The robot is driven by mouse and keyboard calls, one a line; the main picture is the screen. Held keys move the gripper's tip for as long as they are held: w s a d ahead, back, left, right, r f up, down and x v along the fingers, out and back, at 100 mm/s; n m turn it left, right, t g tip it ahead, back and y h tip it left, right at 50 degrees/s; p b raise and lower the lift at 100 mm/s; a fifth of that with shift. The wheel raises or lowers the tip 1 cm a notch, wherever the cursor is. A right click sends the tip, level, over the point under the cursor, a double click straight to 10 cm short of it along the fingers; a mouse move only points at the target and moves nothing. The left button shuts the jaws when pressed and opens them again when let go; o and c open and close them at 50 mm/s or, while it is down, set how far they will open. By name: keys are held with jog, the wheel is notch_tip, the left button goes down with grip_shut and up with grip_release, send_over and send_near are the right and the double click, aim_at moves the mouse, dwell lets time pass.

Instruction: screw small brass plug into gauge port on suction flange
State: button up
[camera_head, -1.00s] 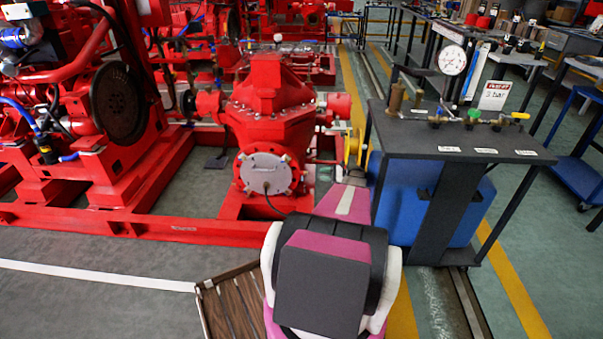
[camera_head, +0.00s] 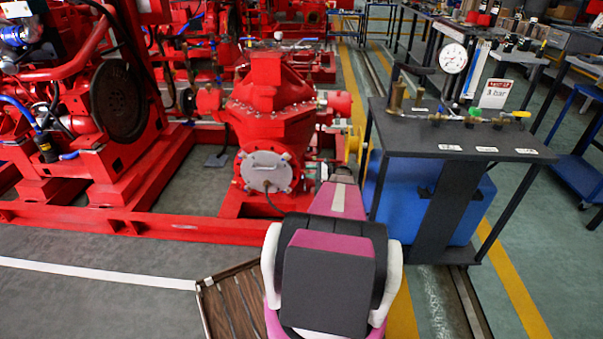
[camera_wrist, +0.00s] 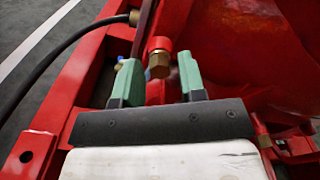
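My gripper (camera_wrist: 160,82) is open in the wrist view, with its two green fingertips well apart. A small brass plug (camera_wrist: 159,66) with a hex head shows between and beyond the fingertips, with a visible gap on each side. It sits at a red boss (camera_wrist: 160,44) on the red pump; how deep it is threaded I cannot tell. In the head view my arm reaches toward the right side of the red pump (camera_head: 268,100), beside the round grey cover plate (camera_head: 265,172). The gripper's fingers and the plug cannot be made out clearly there.
A black hose (camera_wrist: 65,52) ends in a brass fitting (camera_wrist: 134,18) left of the fingers. The red base frame (camera_head: 120,225) runs below the pump. A dark bench (camera_head: 455,140) with a pressure gauge (camera_head: 453,59) stands close to the right of my arm.

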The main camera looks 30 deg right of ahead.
jog(key=shift+w+a, duration=0.15)
jog(key=shift+a, duration=0.1)
dwell(0.4)
grip_shut()
